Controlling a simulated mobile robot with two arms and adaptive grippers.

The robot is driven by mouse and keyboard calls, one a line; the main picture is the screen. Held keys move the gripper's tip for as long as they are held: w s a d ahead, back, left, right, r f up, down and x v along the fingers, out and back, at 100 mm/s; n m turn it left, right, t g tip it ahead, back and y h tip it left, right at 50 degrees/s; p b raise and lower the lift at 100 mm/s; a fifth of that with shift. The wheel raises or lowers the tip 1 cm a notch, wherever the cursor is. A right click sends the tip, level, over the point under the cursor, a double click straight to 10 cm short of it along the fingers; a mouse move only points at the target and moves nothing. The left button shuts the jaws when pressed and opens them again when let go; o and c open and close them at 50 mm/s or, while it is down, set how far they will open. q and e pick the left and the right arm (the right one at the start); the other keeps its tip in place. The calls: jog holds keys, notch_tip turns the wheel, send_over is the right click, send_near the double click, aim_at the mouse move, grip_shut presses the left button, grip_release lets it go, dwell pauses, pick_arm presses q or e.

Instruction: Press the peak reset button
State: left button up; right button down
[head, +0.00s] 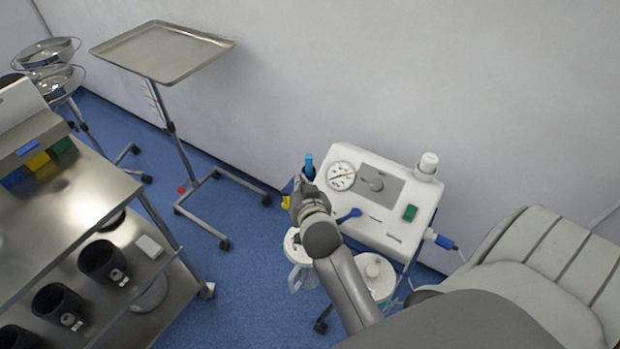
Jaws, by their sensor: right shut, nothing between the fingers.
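A white suction machine (365,160) with a tilted control panel stands against the wall. No button can be read as the peak reset button at this size. My right gripper (301,186) is shut and empty at the left edge of the machine, just left of the gauge. Whether it touches the casing cannot be told. My arm hides part of the machine's lower left side. My left gripper is not in view.
A steel tray stand (163,52) is at the upper left. A steel cart (60,215) with black containers is at the left, and a padded grey chair (560,262) at the lower right. Blue and yellow fittings and canisters sit near my gripper. Blue floor between cart and machine is free.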

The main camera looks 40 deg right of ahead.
jog(key=shift+w+d+f+b, duration=0.35)
jog(key=shift+d+f+b, duration=0.45)
jog(key=shift+f+b, duration=0.3)
jog(key=shift+w+d+f+b, duration=0.3)
jog(key=shift+d+f+b, duration=0.55)
jog(key=shift+f, duration=0.4)
jog(key=shift+w+d+f+b, duration=0.35)
jog(key=shift+d+f+b, duration=0.35)
jog(key=shift+f+b, duration=0.45)
jog(key=shift+f, duration=0.1)
jog(key=shift+d+f, duration=0.1)
jog(key=shift+d+f, duration=0.15)
jog(key=shift+f, duration=0.05)
